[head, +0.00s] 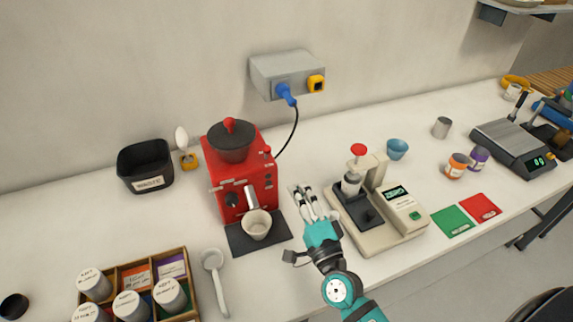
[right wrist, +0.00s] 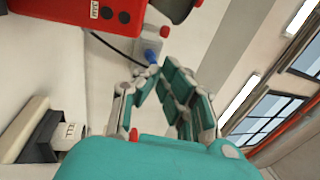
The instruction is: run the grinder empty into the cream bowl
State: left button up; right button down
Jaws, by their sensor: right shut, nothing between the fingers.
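The red grinder (head: 240,175) stands against the back of the counter, its dark hopper lid with a red knob on top. It also shows at the top of the right wrist view (right wrist: 85,14). The cream bowl (head: 256,226) stands on a dark mat (head: 276,232) below the grinder's spout; its inside is too small to judge. My right gripper (head: 304,190) is shut and empty, just right of the grinder and bowl and left of the press machine, touching neither as far as I can tell. Its fingers show in the right wrist view (right wrist: 152,82). My left gripper is out of view.
A wall socket box (head: 285,75) holds the blue plug (head: 285,93) with a black cable. The press machine (head: 375,205) stands close right of my right gripper. A waste bin (head: 145,165), a spoon (head: 215,275) and a box of labelled jars (head: 135,285) are left. Coloured cards (head: 465,213) lie right.

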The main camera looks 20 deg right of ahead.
aim_at(267, 154)
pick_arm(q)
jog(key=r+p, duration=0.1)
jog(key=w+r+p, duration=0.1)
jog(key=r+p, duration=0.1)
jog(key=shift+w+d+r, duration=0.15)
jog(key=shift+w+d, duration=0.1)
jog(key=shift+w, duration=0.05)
pick_arm(e)
jog(key=x, duration=1)
